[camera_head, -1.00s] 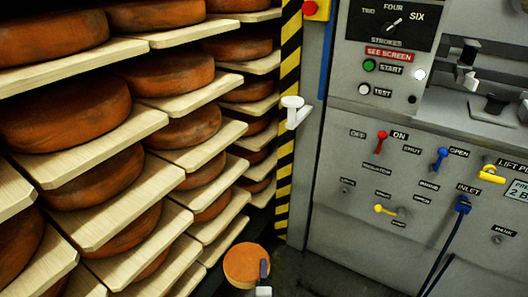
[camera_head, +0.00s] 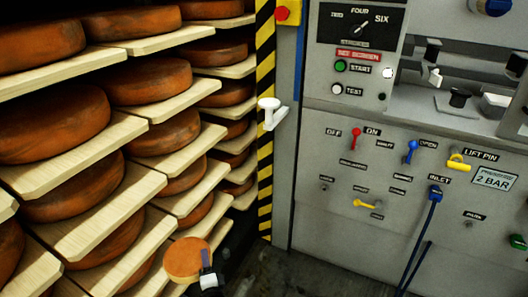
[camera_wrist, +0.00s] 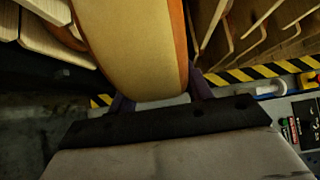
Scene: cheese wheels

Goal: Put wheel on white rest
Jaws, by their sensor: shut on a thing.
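In the wrist view the wheel (camera_wrist: 135,45) fills the upper middle, between the two dark fingers of my gripper (camera_wrist: 160,97). The white rest (camera_head: 269,112), a small bracket with a round top, sticks out from the striped post, above and right of the wheel and apart from it. It also shows at the right of the wrist view (camera_wrist: 270,89). Nothing lies on it.
Wooden shelves (camera_head: 85,165) with several cheese wheels fill the left. A yellow-black striped post (camera_head: 265,60) divides them from a grey machine (camera_head: 400,200) with levers, buttons and blue hoses. A red button (camera_head: 283,14) tops the post. Dark floor is free below the machine.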

